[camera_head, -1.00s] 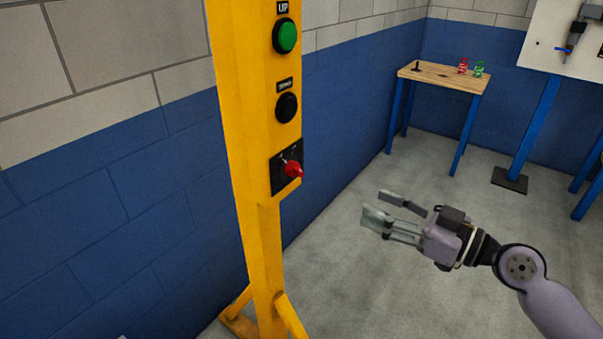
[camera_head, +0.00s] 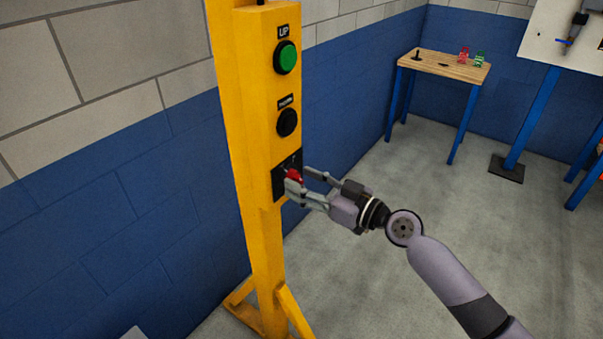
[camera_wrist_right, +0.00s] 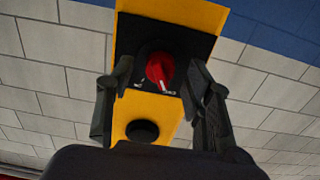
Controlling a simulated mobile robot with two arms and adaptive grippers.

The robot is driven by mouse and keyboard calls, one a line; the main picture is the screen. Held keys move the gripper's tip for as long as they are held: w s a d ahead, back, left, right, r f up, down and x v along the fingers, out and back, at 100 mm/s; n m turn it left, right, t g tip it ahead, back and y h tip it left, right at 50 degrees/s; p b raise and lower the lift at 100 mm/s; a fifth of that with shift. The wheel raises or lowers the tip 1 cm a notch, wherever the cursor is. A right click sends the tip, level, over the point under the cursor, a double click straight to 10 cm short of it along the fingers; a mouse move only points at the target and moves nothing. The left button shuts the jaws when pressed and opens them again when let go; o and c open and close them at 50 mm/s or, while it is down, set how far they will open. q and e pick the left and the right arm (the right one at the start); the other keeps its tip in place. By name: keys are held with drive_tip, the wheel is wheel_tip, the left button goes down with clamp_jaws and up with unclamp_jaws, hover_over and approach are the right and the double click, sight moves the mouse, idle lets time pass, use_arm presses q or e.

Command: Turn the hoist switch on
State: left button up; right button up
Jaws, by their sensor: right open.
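The hoist switch is a red rotary knob (camera_head: 294,175) on a black plate (camera_head: 280,186), low on the yellow post's control box. The knob (camera_wrist_right: 160,68) also shows in the right wrist view, with a pale mark pointing down and slightly right in that view, and small labels on either side that I cannot read. My right gripper (camera_head: 299,185) is open, with its fingers on either side of the knob. In the right wrist view the fingers (camera_wrist_right: 158,88) stand apart from the knob, with gaps on both sides. My left gripper is not in view.
Above the switch are a black button (camera_head: 288,122) and a green UP button (camera_head: 287,57). The yellow post (camera_head: 261,240) stands near the blue-and-grey wall. A wooden table (camera_head: 444,66) with small items stands at the back. The floor between is clear.

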drive_tip(key=shift+w+a, duration=0.3)
drive_tip(key=shift+a, duration=0.15)
clamp_jaws()
idle(0.4)
